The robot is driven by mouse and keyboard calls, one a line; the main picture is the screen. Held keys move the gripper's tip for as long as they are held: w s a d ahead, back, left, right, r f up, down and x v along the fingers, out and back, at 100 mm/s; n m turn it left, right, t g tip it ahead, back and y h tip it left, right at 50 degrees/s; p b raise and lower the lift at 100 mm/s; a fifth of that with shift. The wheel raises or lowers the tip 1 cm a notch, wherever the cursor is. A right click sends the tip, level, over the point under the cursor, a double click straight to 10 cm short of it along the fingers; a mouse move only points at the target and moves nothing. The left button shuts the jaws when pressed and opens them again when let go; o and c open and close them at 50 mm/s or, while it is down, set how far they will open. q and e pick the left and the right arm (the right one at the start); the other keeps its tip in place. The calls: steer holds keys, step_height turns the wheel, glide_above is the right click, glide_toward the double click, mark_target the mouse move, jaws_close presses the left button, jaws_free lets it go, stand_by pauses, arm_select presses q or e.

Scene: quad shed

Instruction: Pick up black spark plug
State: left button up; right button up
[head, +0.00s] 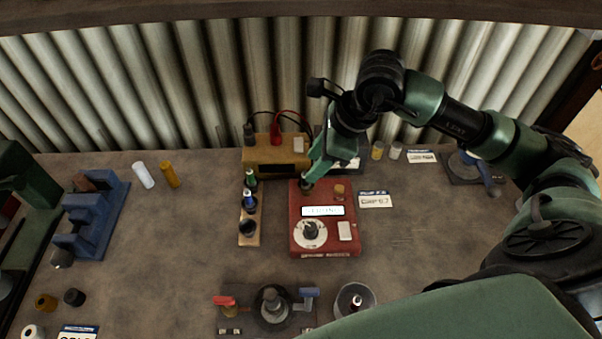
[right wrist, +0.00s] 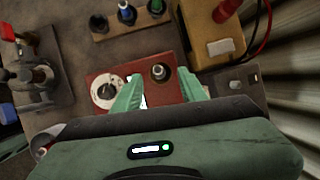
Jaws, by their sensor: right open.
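The red tester box (head: 323,246) lies on the bench with a white dial and a lit display. A small dark round plug-like piece with a pale tip stands upright on it in the right wrist view (right wrist: 158,72); I take it for the black spark plug, but its type is not certain. My right gripper (head: 308,184) is open over the box; its green fingers (right wrist: 160,92) show on either side of that piece, with nothing between them touching. In the head view the fingers partly cover it. My left gripper is not in view.
A wooden strip (head: 249,240) left of the box holds a green plug (head: 251,180), a blue plug (head: 249,199) and a dark round spot. A yellow box (head: 262,158) with red and black leads stands behind.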

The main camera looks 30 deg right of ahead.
steer(key=shift+a+f, duration=0.2)
steer(key=shift+f, duration=0.15)
steer(key=p+x, duration=0.2)
steer(key=x, duration=0.2)
steer(key=shift+a+f+p, duration=0.15)
steer(key=shift+f+p, duration=0.15)
steer(key=shift+p, duration=0.05)
steer(key=shift+w+f, duration=0.1)
steer(key=shift+f, duration=0.1)
jaws_close()
